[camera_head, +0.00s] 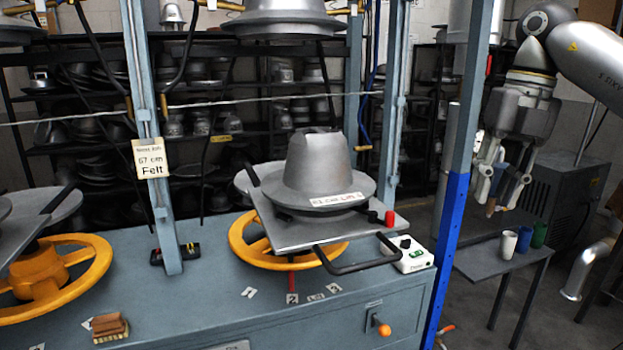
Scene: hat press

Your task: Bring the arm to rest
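My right arm comes in from the upper right, and its gripper (497,202) hangs with the fingers pointing down above the small side table (478,263). The fingers look spread apart. A small brownish patch shows between the fingertips; I cannot tell what it is. The gripper is to the right of the blue press post and clear of the hat press. My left arm and gripper are not in view.
A white cup (508,245), a blue cup (523,239) and a green cup (539,235) stand on the side table below the gripper. The press has a metal hat mould (318,170), a black handle (352,266) and yellow handwheels (95,262). A grey cabinet (570,190) stands behind.

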